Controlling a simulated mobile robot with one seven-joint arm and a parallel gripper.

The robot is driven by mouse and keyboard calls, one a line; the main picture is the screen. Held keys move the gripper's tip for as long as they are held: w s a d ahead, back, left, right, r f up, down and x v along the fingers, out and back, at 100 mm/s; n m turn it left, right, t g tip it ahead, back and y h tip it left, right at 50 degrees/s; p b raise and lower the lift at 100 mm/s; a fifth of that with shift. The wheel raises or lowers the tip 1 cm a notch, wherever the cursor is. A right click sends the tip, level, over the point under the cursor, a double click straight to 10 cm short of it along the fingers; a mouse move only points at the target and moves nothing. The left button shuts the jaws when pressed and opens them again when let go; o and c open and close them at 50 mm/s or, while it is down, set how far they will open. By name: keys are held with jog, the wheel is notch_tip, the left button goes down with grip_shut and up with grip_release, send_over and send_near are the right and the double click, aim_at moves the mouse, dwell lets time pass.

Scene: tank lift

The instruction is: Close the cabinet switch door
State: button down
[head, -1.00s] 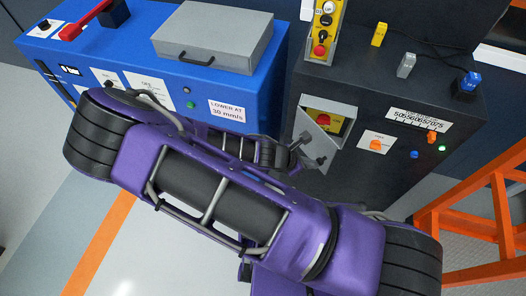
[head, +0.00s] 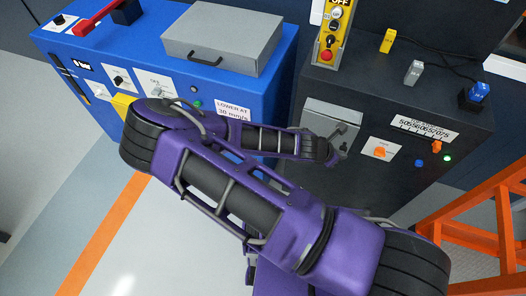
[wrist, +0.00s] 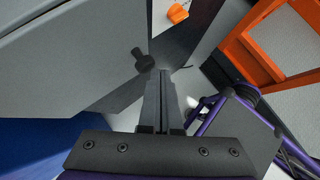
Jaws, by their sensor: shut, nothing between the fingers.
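The grey cabinet switch door (head: 328,112) is on the front of the dark cabinet (head: 290,110) in the head view, and it covers the switch behind it. In the wrist view the door (wrist: 70,65) fills the left side, with a dark knob (wrist: 145,62) near its edge. My gripper (head: 336,150) is at the lower right edge of the door in the head view, partly hidden by my arm. In the wrist view my gripper (wrist: 163,74) has its fingers together and empty, just below the knob.
An orange knob (head: 380,151) on a white plate is right of the door. A yellow control box (head: 334,28) stands above it. A blue cabinet (head: 270,95) with a grey case (head: 222,38) is at left. An orange frame (head: 470,230) stands at the lower right.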

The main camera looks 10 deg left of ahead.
jog(key=shift+w+d, duration=0.3)
jog(key=shift+w, duration=0.15)
dwell(0.3)
jog(key=shift+s, duration=0.1)
